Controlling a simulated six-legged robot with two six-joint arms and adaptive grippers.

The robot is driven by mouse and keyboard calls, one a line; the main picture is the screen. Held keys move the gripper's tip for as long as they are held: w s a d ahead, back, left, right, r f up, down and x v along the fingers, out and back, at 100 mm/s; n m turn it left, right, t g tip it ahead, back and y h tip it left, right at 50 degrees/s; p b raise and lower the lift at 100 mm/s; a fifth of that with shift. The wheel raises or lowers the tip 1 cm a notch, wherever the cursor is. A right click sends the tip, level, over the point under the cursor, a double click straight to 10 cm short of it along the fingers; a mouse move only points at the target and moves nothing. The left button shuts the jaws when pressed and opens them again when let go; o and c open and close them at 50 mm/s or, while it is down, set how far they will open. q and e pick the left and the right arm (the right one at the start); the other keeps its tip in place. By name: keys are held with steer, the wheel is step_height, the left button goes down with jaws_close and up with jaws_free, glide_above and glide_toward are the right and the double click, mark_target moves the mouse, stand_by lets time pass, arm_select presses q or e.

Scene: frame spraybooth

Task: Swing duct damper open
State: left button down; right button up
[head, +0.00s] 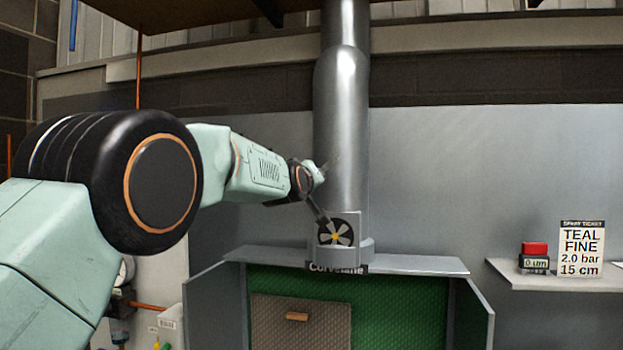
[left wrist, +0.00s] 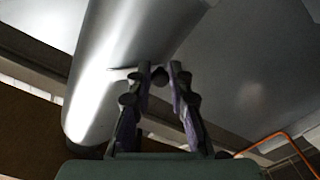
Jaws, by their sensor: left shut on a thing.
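The grey metal duct (head: 343,120) rises upright in the middle of the head view. It also fills the upper left of the left wrist view (left wrist: 115,65). A thin damper lever (left wrist: 121,73) sticks out from the duct there. My left gripper (left wrist: 159,75) is shut on the lever's end, its dark fingers meeting around it and partly hiding it. In the head view the left gripper is small and indistinct beside the duct. My right gripper is not in view.
A fan (head: 337,234) sits at the duct's foot, above the booth hood (head: 400,264). The booth (head: 400,310) has a green back.

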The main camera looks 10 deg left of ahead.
arm_select(q)
steer(key=shift+d+f+n+b, duration=0.25)
steer(key=shift+d+f+n, duration=0.2)
steer(key=shift+n, duration=0.45)
steer(key=shift+d+f+n+b, duration=0.3)
steer(key=shift+d+n, duration=0.1)
steer(key=shift+n, duration=0.5)
steer(key=shift+d+f+n, duration=0.15)
steer(key=shift+d+n, duration=0.45)
steer(key=shift+n, duration=0.4)
steer(key=shift+d+f+n, duration=0.15)
steer(key=shift+d+n, duration=0.4)
steer(key=shift+n, duration=0.45)
steer(key=shift+d+n, duration=0.25)
steer(key=shift+n, duration=0.25)
steer(key=c, duration=1.6)
jaws_free()
steer(key=o, duration=0.4)
steer(key=shift+s+a+r, duration=0.1)
steer(key=shift+s+r, duration=0.1)
steer(key=shift+s, duration=0.1)
steer(key=shift+w, duration=0.1)
steer(key=shift+w+f, duration=0.1)
